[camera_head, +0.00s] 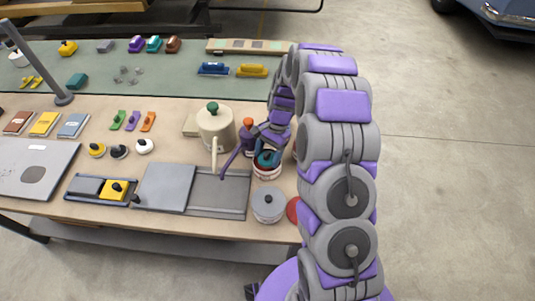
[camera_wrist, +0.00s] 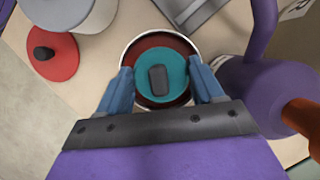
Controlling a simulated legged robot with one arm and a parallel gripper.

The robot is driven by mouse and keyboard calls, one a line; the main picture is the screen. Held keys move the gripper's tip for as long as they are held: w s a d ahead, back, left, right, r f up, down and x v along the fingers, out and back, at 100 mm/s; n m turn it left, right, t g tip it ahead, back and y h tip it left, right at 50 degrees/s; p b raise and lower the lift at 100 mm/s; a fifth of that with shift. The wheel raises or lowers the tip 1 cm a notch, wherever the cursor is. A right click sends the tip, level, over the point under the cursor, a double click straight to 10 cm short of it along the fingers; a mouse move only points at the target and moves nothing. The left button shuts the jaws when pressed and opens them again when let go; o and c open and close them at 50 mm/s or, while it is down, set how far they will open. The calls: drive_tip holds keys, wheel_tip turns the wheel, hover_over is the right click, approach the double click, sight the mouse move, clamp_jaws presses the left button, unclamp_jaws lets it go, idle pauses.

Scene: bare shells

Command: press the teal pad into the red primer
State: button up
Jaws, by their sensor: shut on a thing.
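The teal pad (camera_wrist: 176,66) is a round disc with a dark grip on top. It also shows in the head view (camera_head: 266,159). My gripper (camera_wrist: 162,86) is shut on the teal pad, with a blue finger at each side. The red primer (camera_wrist: 135,48) is dark red inside a round tin with a pale rim. The pad lies over the tin's opening, within the rim as seen from the wrist. The tin also shows in the head view (camera_head: 266,173), below the pad. I cannot tell whether the pad touches the primer.
A grey-lidded tin (camera_head: 268,204) and a red disc (camera_head: 293,210) stand close in front of the primer. A cream pot (camera_head: 215,128) and a purple container (camera_head: 248,133) stand behind. A grey tray (camera_head: 218,191) lies to the left.

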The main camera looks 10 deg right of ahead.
sight(268, 152)
drive_tip(key=shift+r+p, duration=1.85)
drive_tip(key=shift+r, duration=1.65)
